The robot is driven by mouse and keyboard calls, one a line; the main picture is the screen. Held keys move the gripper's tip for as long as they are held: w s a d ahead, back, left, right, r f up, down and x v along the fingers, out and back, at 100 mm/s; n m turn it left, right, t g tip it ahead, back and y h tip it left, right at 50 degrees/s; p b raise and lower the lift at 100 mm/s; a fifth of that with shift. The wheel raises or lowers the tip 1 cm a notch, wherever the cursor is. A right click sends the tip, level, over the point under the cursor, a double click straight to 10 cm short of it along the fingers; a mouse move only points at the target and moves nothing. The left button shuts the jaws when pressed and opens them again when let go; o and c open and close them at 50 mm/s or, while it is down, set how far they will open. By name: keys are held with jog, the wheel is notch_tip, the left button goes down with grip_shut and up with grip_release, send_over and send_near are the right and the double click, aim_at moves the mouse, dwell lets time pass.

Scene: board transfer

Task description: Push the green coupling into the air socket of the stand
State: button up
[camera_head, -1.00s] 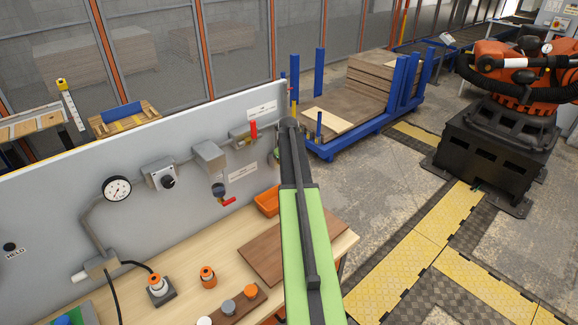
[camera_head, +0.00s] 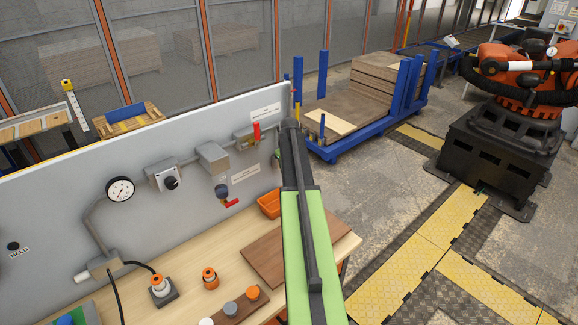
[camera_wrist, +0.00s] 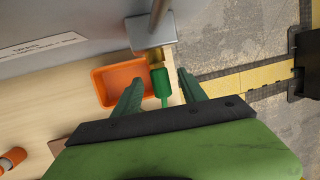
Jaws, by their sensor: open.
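The green coupling (camera_wrist: 161,84) shows in the wrist view as a short green cylinder with a thin stem, beside an orange bin. My gripper (camera_wrist: 159,76) is open, with one finger on each side of the coupling in the picture. Gaps show between the coupling and both fingers; I cannot tell whether they are level with it. A small brass-coloured part shows at the coupling's upper end. In the head view, my arm hides the gripper, and a bit of green (camera_head: 277,154) shows at the panel's right end. I cannot make out the air socket for certain.
A grey panel (camera_head: 60,205) with a gauge (camera_head: 120,189), valves and pipes stands along the wooden bench (camera_head: 215,262). The orange bin (camera_head: 269,204) and a brown board (camera_head: 280,255) lie near its right end. A blue cart (camera_head: 372,135) stands beyond on open floor.

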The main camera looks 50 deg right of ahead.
jog(key=p+v, duration=1.6)
jog(key=v, duration=0.1)
jog(key=shift+r, duration=0.2)
jog(key=shift+s, duration=0.1)
